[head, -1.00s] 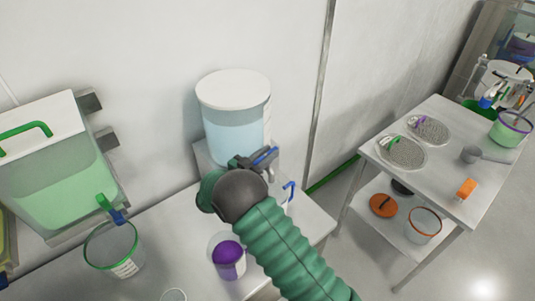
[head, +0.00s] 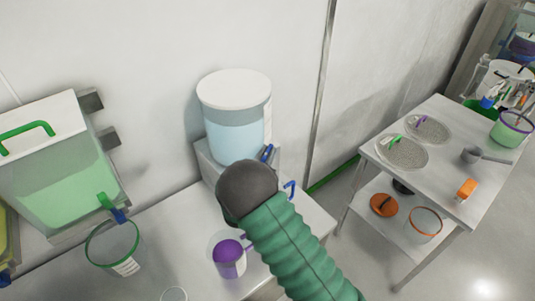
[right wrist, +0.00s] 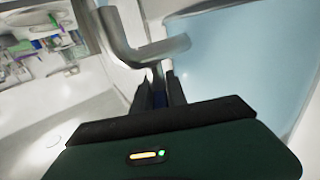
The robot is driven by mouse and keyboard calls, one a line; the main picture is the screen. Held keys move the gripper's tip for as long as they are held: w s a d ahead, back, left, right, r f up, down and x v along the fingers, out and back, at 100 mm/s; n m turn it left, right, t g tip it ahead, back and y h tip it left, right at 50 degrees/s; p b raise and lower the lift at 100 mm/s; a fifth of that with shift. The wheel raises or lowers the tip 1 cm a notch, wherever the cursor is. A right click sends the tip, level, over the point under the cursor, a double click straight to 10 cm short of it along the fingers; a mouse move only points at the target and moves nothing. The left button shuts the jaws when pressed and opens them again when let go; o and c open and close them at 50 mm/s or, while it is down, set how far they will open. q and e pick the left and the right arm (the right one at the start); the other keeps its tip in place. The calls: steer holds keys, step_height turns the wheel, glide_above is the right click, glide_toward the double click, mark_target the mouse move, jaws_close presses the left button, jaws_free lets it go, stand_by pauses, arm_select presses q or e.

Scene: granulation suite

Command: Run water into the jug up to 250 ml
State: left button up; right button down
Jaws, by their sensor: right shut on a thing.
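The water tank (head: 237,120), a clear cylinder with a white lid and pale blue water, stands on a stand by the wall. My right gripper (right wrist: 160,90) is at the tank's front, shut on a grey, bent tap lever (right wrist: 150,50). In the head view my dark wrist hides most of the gripper and tap; a blue piece (head: 268,153) shows beside it. A blue handle (head: 290,189), seemingly of the jug, shows right of my arm; the jug's body and water level are hidden. My left gripper is out of view.
A purple-handled vessel (head: 229,260) and a green-rimmed beaker (head: 112,245) stand on the bench left of my arm. A green-liquid tank (head: 60,175) is at left. A steel trolley (head: 450,185) with sieves and a scoop stands at right.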

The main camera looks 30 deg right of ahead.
steer(key=shift+r, duration=0.15)
steer(key=c, duration=1.4)
jaws_free()
steer(key=shift+w, duration=0.15)
steer(key=shift+o, duration=0.4)
